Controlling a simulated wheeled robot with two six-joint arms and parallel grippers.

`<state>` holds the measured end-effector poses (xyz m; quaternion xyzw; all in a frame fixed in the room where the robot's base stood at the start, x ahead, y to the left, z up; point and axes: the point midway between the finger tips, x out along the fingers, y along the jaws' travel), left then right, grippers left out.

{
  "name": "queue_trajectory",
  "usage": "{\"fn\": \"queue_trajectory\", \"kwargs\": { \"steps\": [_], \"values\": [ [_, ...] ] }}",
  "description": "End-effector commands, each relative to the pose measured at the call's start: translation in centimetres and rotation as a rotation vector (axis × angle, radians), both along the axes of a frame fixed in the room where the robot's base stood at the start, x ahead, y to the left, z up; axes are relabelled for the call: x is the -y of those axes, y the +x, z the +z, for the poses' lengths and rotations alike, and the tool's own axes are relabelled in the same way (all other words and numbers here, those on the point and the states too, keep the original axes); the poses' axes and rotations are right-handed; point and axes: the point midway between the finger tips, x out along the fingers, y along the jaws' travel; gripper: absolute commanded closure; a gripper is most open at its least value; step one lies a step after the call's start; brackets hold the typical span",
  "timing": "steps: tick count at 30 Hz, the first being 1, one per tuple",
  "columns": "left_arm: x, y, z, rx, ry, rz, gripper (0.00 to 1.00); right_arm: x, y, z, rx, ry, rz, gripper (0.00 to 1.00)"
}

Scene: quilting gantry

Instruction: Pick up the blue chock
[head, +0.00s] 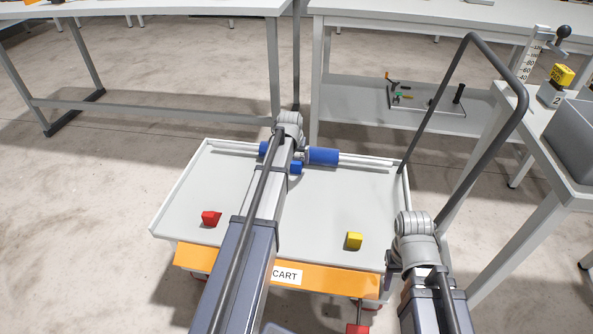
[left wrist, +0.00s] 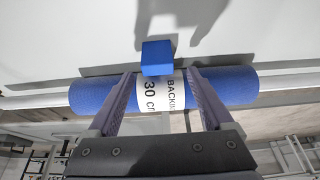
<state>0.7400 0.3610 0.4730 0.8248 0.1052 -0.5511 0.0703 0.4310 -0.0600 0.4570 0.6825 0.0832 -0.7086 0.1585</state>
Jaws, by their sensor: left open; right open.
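The blue chock (head: 296,167) is a small block on the cart's tray, just in front of the blue roll. In the left wrist view the chock (left wrist: 157,55) shows just beyond and between my left fingertips (left wrist: 160,74). The left gripper is open and empty, with its fingers apart over the roll's white label. In the head view my left arm hides this gripper and part of the roll.
A red chock (head: 210,218) and a yellow chock (head: 354,241) sit on the tray (head: 190,190). A dark handle (head: 440,100) rises at the right.

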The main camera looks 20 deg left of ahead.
Motion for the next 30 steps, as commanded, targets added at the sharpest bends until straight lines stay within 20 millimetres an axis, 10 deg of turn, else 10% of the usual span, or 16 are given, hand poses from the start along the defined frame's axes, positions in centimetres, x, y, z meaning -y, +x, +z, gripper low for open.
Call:
{"fn": "queue_trajectory", "kwargs": {
  "steps": [15, 30],
  "values": [
    [-0.1, 1.3, -2.9, 0.001, 0.001, 0.0, 0.16, 0.0, 0.0, -2.9, 0.001, 0.0, -0.008, 0.5],
    [-0.1, 1.3, -2.9, 0.001, 0.001, 0.0, 0.72, 0.0, 0.0, -2.9, 0.001, 0.0, -0.008, 0.5]
  ]
}}
